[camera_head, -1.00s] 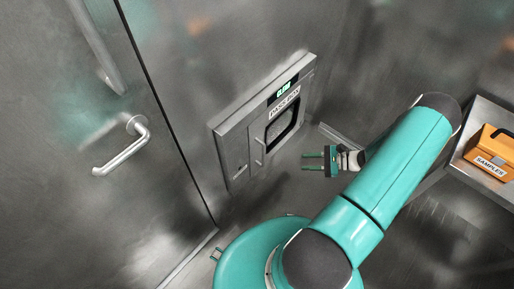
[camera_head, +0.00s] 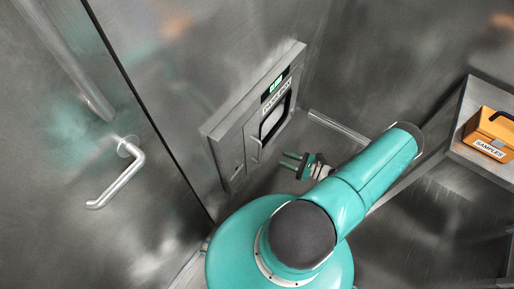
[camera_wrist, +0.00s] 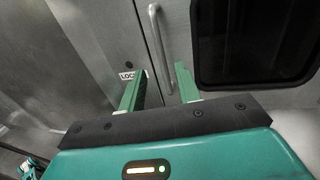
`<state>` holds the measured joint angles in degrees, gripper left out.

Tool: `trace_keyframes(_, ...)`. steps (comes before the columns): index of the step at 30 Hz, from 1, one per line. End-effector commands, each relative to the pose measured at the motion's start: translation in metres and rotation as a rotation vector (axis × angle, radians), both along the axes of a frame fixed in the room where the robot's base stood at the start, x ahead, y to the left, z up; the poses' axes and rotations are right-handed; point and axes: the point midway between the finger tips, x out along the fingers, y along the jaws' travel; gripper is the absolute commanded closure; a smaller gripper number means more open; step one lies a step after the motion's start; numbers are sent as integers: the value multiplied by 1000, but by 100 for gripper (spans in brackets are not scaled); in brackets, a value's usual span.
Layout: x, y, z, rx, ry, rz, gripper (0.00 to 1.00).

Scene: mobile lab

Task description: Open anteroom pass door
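The pass box (camera_head: 232,132) is set in the metal wall left of my gripper in the head view. Its door has a dark window (camera_head: 272,121) and a slim upright handle (camera_head: 254,149), and it looks shut. My gripper (camera_head: 285,162) is open and empty, just right of the box and pointing toward it. In the wrist view, the silver bar handle (camera_wrist: 156,40) stands ahead, between the directions of the two spread fingers (camera_wrist: 160,90). The dark window (camera_wrist: 255,40) is right of it. Whether a finger touches the handle I cannot tell.
A large metal door with a lever handle (camera_head: 120,180) stands at the left. An orange case marked SAMPLES (camera_head: 488,135) sits on a metal shelf (camera_head: 463,103) at the right. In the wrist view, a partly covered label (camera_wrist: 127,76) lies left of the handle.

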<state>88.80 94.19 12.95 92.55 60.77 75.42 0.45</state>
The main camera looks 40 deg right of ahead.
Motion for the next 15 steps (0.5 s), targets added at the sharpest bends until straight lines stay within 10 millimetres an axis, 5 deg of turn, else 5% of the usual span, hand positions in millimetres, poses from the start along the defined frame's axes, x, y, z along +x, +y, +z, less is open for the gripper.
trace_keyframes(15,84,50,0,2,-1,5,67)
